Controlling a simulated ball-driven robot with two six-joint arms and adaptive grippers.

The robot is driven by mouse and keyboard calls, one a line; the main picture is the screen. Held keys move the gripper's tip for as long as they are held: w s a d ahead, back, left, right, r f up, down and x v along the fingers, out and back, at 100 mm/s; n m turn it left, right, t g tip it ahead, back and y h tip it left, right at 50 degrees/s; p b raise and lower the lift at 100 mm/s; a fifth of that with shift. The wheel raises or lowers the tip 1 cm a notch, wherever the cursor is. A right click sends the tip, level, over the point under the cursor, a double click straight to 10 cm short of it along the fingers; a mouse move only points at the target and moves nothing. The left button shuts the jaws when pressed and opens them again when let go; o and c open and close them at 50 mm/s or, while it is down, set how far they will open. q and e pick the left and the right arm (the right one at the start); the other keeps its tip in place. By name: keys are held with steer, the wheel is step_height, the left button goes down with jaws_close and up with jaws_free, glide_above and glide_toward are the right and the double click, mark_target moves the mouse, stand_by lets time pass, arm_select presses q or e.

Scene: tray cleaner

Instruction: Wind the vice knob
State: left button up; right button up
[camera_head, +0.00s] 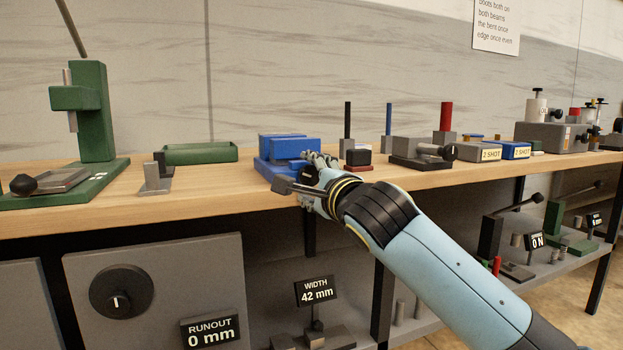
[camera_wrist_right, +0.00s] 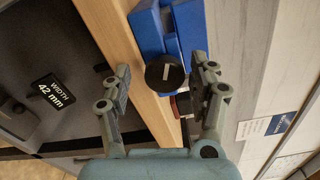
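The blue vice (camera_head: 278,150) stands on the wooden bench near the middle of the head view. It also shows at the top of the right wrist view (camera_wrist_right: 150,32). Its round black knob (camera_wrist_right: 165,73) has a white mark and faces the wrist camera. My right gripper (camera_head: 300,173) is at the front of the vice, with its fingers spread. In the right wrist view the knob lies between the two open fingers (camera_wrist_right: 152,68), nearer the right one, with visible gaps on both sides. I cannot tell whether the fingertips reach as far as the knob. My left gripper is not in view.
A green press (camera_head: 92,120) and a green tray (camera_head: 200,153) stand to the left on the bench (camera_head: 220,190). A small red and black block (camera_head: 358,158) and a dark clamp (camera_head: 418,152) stand close right. A "WIDTH 42 mm" sign (camera_head: 317,291) is below.

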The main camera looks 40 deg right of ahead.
steer(key=shift+r, duration=0.1)
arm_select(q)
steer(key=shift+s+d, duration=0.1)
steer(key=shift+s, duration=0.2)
arm_select(e)
steer(key=v, duration=1.2)
steer(key=shift+d, duration=0.1)
